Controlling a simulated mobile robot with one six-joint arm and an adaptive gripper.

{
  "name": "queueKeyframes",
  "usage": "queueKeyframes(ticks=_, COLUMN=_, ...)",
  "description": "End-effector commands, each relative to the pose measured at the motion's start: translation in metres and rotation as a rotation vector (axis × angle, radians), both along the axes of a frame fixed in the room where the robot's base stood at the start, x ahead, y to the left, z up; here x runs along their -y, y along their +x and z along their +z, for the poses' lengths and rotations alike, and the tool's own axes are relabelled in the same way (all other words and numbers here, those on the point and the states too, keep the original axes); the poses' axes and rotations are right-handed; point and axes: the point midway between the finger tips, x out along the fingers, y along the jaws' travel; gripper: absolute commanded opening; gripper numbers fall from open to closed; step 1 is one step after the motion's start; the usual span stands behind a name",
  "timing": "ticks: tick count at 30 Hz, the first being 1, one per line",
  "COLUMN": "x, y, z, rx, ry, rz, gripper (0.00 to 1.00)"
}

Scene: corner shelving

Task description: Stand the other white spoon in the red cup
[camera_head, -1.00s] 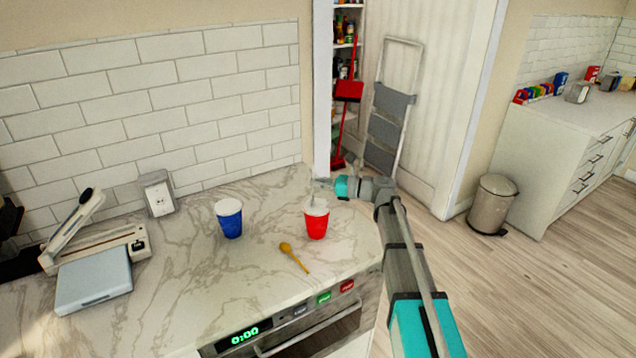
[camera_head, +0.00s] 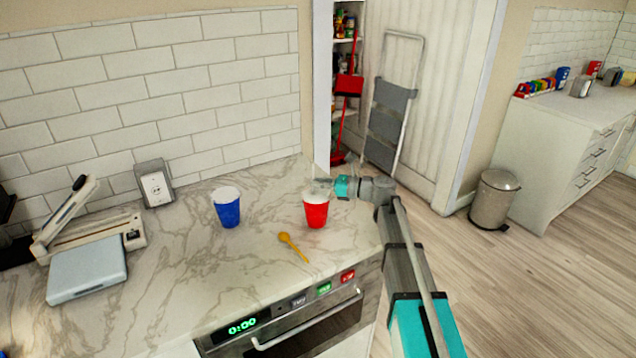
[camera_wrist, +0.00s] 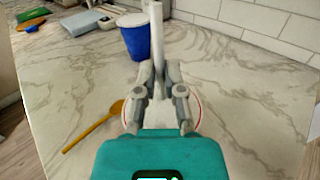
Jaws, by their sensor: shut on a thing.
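The red cup (camera_head: 316,213) stands upright near the right end of the marble counter. In the wrist view only part of its pale rim (camera_wrist: 197,112) shows behind my gripper. My gripper (camera_wrist: 158,75) is shut on a white spoon (camera_wrist: 156,28), whose pale shaft stands upright between the fingers. In the head view my gripper (camera_head: 322,185) is just above the red cup, and the spoon is too small and pale to make out clearly. The spoon's lower end is hidden, so I cannot tell whether it is inside the cup. No second white spoon is clearly visible.
A blue cup (camera_head: 228,211) stands left of the red cup. A yellow spoon (camera_head: 291,246) lies on the counter in front of the two cups. A grey-white device (camera_head: 88,270) sits at the left. The tiled wall (camera_head: 220,90) bounds the counter behind.

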Motion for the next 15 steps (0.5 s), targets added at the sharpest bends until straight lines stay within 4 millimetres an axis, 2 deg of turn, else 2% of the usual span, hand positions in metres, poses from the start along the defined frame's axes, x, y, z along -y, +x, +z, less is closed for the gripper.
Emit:
queueKeyframes(ticks=8, x=-0.0002, y=-0.0001, z=-0.0002, rx=0.0, ry=0.0, rz=0.0, gripper=0.0)
queueKeyframes(ticks=9, x=-0.0002, y=-0.0001, z=-0.0002, rx=0.0, ry=0.0, rz=0.0, gripper=0.14)
queueKeyframes(ticks=15, x=-0.0004, y=0.0, z=-0.0002, rx=0.0, ry=0.0, rz=0.001, gripper=0.51)
